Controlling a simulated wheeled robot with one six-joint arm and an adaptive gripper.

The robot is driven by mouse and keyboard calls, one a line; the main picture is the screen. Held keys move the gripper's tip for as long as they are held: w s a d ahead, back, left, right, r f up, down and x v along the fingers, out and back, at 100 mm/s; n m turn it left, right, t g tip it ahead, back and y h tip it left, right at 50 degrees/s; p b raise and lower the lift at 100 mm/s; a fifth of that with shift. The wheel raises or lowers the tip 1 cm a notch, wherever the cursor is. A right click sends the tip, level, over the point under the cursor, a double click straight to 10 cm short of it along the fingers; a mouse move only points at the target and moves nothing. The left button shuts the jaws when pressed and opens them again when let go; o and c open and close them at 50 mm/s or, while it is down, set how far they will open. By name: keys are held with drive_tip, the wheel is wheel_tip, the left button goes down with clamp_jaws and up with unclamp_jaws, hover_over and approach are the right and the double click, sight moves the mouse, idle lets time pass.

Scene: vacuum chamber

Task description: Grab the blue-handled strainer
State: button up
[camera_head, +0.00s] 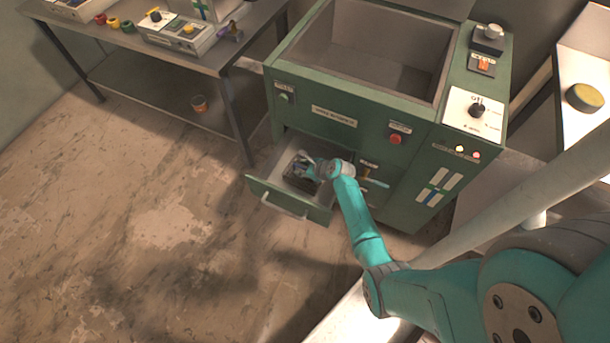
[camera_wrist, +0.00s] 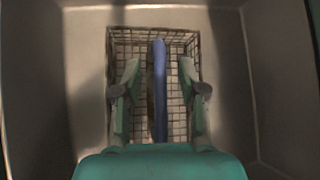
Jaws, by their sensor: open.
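The strainer is a wire-mesh basket (camera_wrist: 178,110) with a long blue handle (camera_wrist: 159,85). It lies in the open drawer (camera_wrist: 232,60), and the handle runs up the middle of the wrist view. My gripper (camera_wrist: 160,88) is open above the basket, with one finger on each side of the blue handle. I cannot tell whether the fingers touch the mesh. In the head view my gripper (camera_head: 308,168) reaches into the drawer (camera_head: 262,188), and my arm hides part of it and of the strainer.
The drawer belongs to a green machine (camera_head: 365,135) with an open chamber on top, knobs and a red button. A metal table (camera_head: 225,60) with small items stands at the left. A white surface (camera_head: 575,70) is at the right. The floor (camera_head: 130,220) at front left is clear.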

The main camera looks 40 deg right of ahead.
clamp_jaws()
drive_tip(key=shift+r, duration=0.1)
